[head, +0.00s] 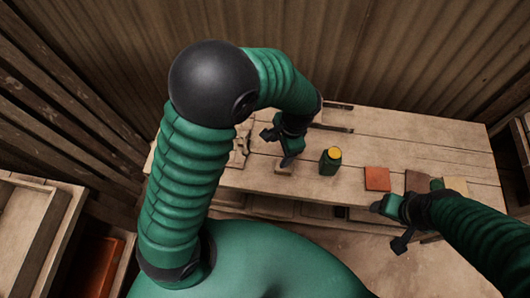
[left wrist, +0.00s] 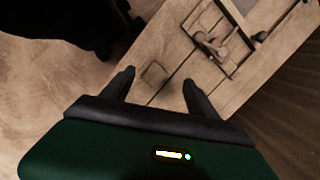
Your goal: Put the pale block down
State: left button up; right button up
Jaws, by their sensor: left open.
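The pale block (head: 285,169) sits on the wooden table (head: 230,178) near its front edge, just below my left gripper (head: 278,148). The block's square top also shows in the left wrist view (left wrist: 154,74), close in colour to the planks. My left gripper is open, with a fingertip to each side of the block in that view and clear space between the fingers (left wrist: 158,82). The block appears free of both fingers. My right gripper (head: 390,225) is at the table's front edge on the right, with its fingers apart and nothing seen between them.
A green can with a yellow top (head: 330,161) stands just right of the left gripper. An orange-red tile (head: 377,179), a dark brown tile (head: 418,181) and a pale tile (head: 456,185) lie further right. A wooden frame with a lever (left wrist: 210,44) lies beyond the block.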

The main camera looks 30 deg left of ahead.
pick_arm(q)
jog(key=s+a+r+n+t+h, duration=0.2)
jog(key=s+a+r+n+t, duration=0.1)
jog(key=s+a+n, duration=0.4)
jog(key=shift+s+a+r+n, duration=0.15)
jog(key=shift+s+r+n, duration=0.2)
jog(key=shift+r+n, duration=0.7)
pick_arm(e)
jog(key=shift+s+a+r, duration=0.15)
jog(key=shift+s+a, duration=0.1)
jog(key=shift+a, duration=0.35)
pick_arm(q)
jog(key=shift+f, duration=0.1)
pick_arm(e)
jog(key=shift+d, duration=0.1)
pick_arm(q)
jog(key=shift+d, duration=0.3)
pick_arm(e)
jog(key=shift+d, duration=0.25)
